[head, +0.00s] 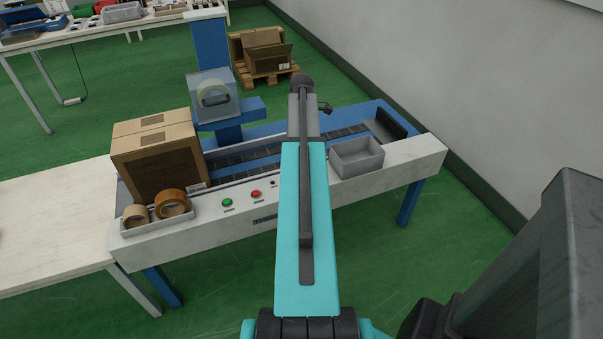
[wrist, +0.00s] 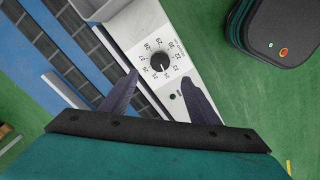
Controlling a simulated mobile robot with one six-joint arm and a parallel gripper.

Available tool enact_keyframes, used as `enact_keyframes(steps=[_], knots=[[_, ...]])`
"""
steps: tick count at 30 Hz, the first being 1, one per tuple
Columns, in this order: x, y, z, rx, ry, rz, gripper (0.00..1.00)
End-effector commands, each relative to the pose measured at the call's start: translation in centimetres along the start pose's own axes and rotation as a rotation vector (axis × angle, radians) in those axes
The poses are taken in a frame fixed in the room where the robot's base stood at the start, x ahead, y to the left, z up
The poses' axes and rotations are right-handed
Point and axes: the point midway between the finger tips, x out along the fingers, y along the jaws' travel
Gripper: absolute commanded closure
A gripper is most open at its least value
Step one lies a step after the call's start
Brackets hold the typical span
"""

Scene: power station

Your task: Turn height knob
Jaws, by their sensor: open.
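The height knob (wrist: 160,62) is a black round knob at the centre of a white dial with numbers around it, on the machine's pale front panel. In the wrist view it lies just beyond the fingertips, roughly centred between them. My gripper (wrist: 160,77) is open and empty, its two dark fingers apart on either side below the dial. I cannot tell how far above the panel the fingertips are. In the head view my arm covers the knob.
The machine's panel (head: 398,160) carries a grey bin (head: 357,157), a green button (head: 227,202), a red button (head: 256,194) and a tray with tape rolls (head: 172,203). A cardboard box (head: 157,154) stands at its left. My base (wrist: 277,28) shows over green floor.

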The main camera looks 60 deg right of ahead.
Motion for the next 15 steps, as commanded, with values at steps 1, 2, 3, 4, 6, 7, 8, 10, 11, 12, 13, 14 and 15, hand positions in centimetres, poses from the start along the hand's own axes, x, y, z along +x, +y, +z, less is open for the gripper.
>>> enact_keyframes(steps=[1, 2, 3, 4, 6, 7, 8, 10, 11, 12, 13, 14, 15], knots=[[0.6, -0.1, 0.0, 0.0, -0.001, -0.002, 0.45], [0.9, -0.1, 0.0, 0.0, -0.001, -0.002, 0.45], [1.4, -0.1, 0.0, 0.0, 0.0, -0.001, 0.45], [1.8, -0.1, 0.0, 0.0, 0.0, -0.001, 0.45], [2.7, -0.1, 0.0, 0.0, -0.001, -0.002, 0.45], [3.0, -0.1, 0.0, 0.0, -0.001, -0.002, 0.45], [3.4, -0.1, 0.0, 0.0, -0.001, -0.001, 0.45], [4.3, -0.1, 0.0, 0.0, -0.001, -0.002, 0.45], [4.7, -0.1, 0.0, -0.001, -0.001, -0.002, 0.45], [5.1, -0.1, 0.0, -0.001, -0.001, -0.002, 0.45], [5.5, -0.1, 0.0, -0.001, 0.0, -0.001, 0.45], [5.8, -0.1, 0.0, -0.001, 0.0, -0.001, 0.45], [6.4, -0.1, 0.0, -0.001, -0.001, -0.002, 0.45]])
